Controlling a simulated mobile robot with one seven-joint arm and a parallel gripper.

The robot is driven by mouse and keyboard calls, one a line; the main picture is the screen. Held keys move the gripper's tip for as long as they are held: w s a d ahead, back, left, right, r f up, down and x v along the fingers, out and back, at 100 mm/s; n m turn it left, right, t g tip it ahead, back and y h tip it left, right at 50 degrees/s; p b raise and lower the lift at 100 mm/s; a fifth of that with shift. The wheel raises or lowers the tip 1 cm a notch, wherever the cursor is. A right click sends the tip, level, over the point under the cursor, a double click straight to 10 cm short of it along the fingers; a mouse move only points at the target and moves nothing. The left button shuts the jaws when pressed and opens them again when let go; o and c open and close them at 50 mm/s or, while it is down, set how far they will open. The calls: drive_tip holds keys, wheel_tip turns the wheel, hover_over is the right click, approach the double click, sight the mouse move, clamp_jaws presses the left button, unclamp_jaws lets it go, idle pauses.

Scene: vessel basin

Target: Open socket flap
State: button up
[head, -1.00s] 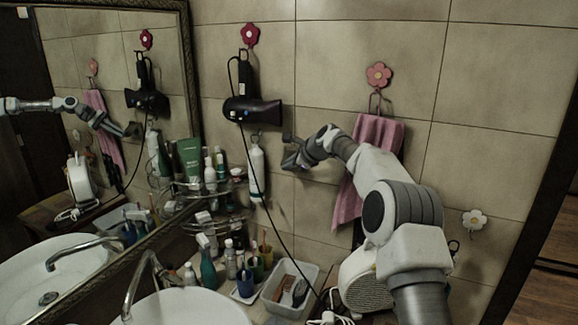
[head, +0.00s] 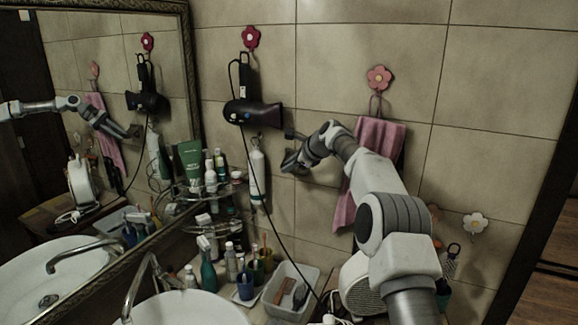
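My gripper (head: 289,149) is at the tiled wall, just right of and below the black hair dryer (head: 252,113). It is small and dark here, and I cannot tell whether its fingers are open or shut. I cannot make out the socket or its flap clearly; the gripper and wrist cover part of the wall there. Nothing is visibly held. The mirror (head: 75,90) shows the arm reaching to the wall too.
A pink towel (head: 378,150) hangs right behind my arm. A white spray can (head: 257,172) and the hair dryer's cord hang left of the gripper. Below are a shelf with bottles (head: 212,180), a white tray (head: 312,272), a fan heater (head: 357,284) and the basin (head: 190,308).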

drive_tip(key=shift+o, duration=1)
drive_tip(key=b+v, duration=0.5)
drive_tip(key=v, duration=1.2)
drive_tip(key=shift+r, duration=0.2)
drive_tip(key=shift+s, duration=0.15)
